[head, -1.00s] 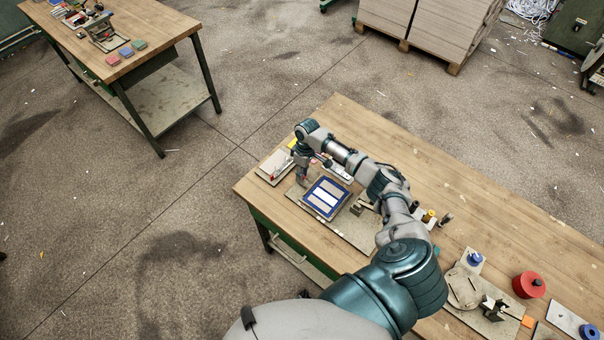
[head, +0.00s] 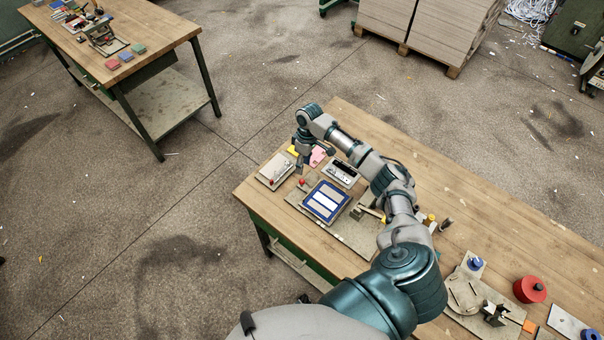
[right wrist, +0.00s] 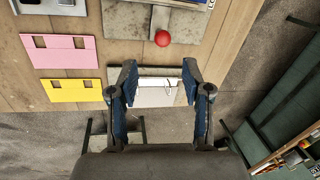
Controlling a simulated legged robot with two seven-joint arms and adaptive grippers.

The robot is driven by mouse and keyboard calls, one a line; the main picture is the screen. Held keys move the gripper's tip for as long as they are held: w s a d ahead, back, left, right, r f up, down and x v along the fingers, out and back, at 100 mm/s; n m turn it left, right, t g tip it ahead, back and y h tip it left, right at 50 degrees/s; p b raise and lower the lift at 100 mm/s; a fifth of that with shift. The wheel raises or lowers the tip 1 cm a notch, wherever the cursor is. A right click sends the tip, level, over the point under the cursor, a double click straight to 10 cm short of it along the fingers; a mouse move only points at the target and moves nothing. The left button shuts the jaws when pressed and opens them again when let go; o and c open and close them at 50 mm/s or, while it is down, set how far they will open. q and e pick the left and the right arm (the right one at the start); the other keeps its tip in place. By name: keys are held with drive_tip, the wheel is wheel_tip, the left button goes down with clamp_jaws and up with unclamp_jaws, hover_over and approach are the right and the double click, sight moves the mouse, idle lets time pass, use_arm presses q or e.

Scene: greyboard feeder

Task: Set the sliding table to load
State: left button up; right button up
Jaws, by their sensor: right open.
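The sliding table shows as a plate with a blue-framed panel of pale strips (head: 326,202) on a grey base (head: 356,238) on the wooden bench. A small red knob (head: 302,182) stands at its far left end. In the right wrist view the red knob (right wrist: 162,38) sits beyond the fingertips, on a grey metal part (right wrist: 185,22). My right gripper (head: 302,168) hangs above the bench just beyond the knob. In the right wrist view the gripper (right wrist: 158,72) is open, apart from the knob, with a pale plate (right wrist: 155,97) below its fingers. My left gripper is not in view.
Pink (right wrist: 58,51) and yellow (right wrist: 76,90) notched pieces lie beside the gripper. A pale plate (head: 274,170) lies at the bench's left end. A red spool (head: 529,289) and fixtures stand on the right. Another bench (head: 150,40) is at upper left.

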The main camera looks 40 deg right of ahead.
drive_tip(key=r, duration=0.3)
drive_tip(key=d+r, duration=0.1)
drive_tip(key=shift+w+r, duration=0.15)
drive_tip(key=shift+w, duration=0.1)
